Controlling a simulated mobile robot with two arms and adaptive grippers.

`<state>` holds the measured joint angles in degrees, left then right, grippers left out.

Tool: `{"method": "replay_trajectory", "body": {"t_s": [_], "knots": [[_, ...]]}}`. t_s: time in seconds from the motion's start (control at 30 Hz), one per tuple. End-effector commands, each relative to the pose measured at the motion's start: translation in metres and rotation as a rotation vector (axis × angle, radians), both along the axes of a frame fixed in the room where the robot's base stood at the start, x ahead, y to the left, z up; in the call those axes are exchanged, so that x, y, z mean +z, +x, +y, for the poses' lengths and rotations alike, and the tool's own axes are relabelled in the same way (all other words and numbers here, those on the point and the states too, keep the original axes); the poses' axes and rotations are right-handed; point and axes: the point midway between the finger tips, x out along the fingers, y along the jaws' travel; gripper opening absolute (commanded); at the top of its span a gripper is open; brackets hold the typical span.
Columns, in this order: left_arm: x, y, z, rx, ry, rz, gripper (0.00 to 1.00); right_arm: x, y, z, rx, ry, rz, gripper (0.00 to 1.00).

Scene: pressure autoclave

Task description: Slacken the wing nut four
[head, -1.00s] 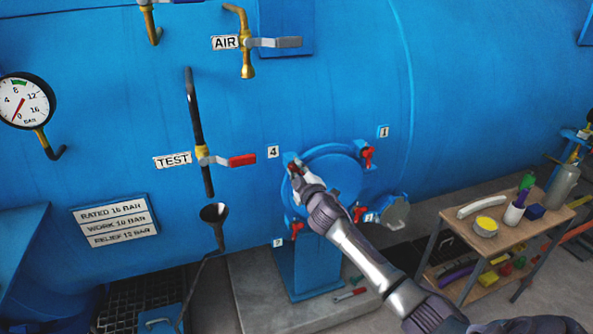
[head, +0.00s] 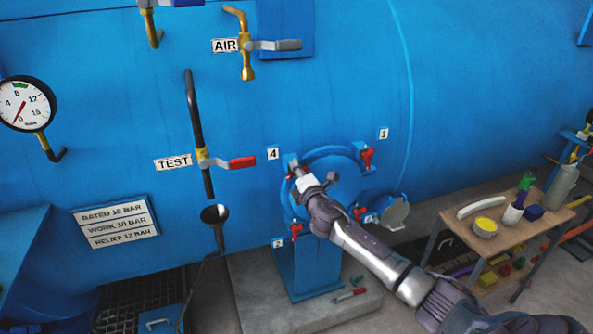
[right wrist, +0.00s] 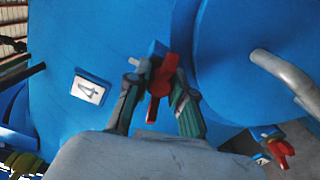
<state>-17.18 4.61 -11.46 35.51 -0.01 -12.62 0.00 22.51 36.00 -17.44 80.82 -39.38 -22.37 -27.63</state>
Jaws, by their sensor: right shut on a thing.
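The red wing nut four (right wrist: 161,78) sits beside the white "4" label (right wrist: 88,90) in the right wrist view, at the upper left of the round blue hatch door. In the head view the "4" label (head: 273,153) shows just left of it. My right gripper (head: 297,170) reaches to this nut and mostly covers it there. In the right wrist view the right gripper's fingers (right wrist: 158,98) stand on either side of the nut and are shut on it. My left gripper is not in view.
Other red wing nuts sit around the hatch at label 1 (head: 367,157), at the lower left (head: 296,231) and lower right (head: 359,212). A grey curved handle (right wrist: 285,78) is on the door. A wooden trolley (head: 463,241) stands right.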

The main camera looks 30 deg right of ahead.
Motion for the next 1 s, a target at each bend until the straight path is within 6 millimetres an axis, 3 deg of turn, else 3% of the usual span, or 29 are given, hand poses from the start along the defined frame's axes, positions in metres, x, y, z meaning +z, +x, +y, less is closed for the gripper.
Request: {"method": "replay_trajectory", "body": {"t_s": [0.6, 1.0], "knots": [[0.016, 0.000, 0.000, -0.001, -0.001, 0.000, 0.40, -0.001, 0.000, 0.001, 0.003, -0.538, 0.133, 0.00], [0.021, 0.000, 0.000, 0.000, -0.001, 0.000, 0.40, -0.003, 0.000, 0.001, 0.002, -0.715, 0.177, 0.00]]}}
